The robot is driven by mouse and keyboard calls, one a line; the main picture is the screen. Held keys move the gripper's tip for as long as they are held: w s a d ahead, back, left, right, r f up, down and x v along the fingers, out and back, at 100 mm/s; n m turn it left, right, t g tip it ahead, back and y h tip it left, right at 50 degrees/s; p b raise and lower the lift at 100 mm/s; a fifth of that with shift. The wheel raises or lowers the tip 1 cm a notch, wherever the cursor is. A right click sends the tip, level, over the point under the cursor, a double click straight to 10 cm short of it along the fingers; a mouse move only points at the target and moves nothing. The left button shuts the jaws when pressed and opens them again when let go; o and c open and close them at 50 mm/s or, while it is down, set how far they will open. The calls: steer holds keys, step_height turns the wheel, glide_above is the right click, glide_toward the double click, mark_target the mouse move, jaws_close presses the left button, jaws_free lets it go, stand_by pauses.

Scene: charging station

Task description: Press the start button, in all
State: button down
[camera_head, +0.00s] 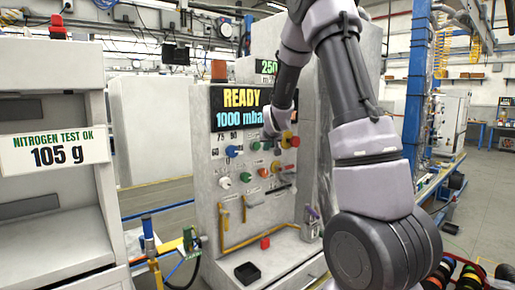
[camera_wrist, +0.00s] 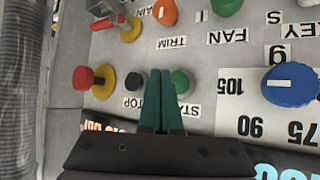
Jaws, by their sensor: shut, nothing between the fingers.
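The start button is a green round button (camera_wrist: 180,82) in the wrist view, beside a partly covered label reading "STA". In the head view it is the green button (camera_head: 256,145) under the display. My gripper (camera_wrist: 160,74) is shut and empty, its dark green fingers side by side. The fingertips lie over the panel just left of the green button in the wrist view, overlapping its edge. I cannot tell whether they touch the button or the panel. In the head view my gripper (camera_head: 268,133) is in front of the panel, partly hidden by my arm.
A red stop button (camera_wrist: 82,78) on a yellow disc is left of the fingers in the wrist view. A blue knob (camera_wrist: 291,85) is to the right. The display (camera_head: 240,108) reads "READY 1000 mba", partly covered.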

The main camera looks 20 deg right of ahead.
mark_target(259, 148)
steer(key=shift+w+a, duration=0.2)
steer(key=shift+w, duration=0.3)
steer(key=shift+w+a, duration=0.2)
steer(key=shift+w, duration=0.3)
steer(key=shift+w, duration=0.15)
stand_by(1.3)
steer(key=shift+w+a, duration=0.15)
steer(key=shift+w, duration=0.1)
steer(key=shift+w+a, duration=0.2)
steer(key=shift+w, duration=0.2)
stand_by(0.6)
steer(key=shift+s+d, duration=0.1)
stand_by(0.4)
steer(key=shift+s+d, duration=0.25)
steer(key=shift+s, duration=0.45)
steer(key=shift+s+d, duration=0.3)
steer(key=shift+s, duration=0.5)
steer(key=shift+s+d, duration=0.35)
steer(key=shift+s, duration=0.4)
steer(key=shift+s+d, duration=0.3)
steer(key=shift+s, duration=0.5)
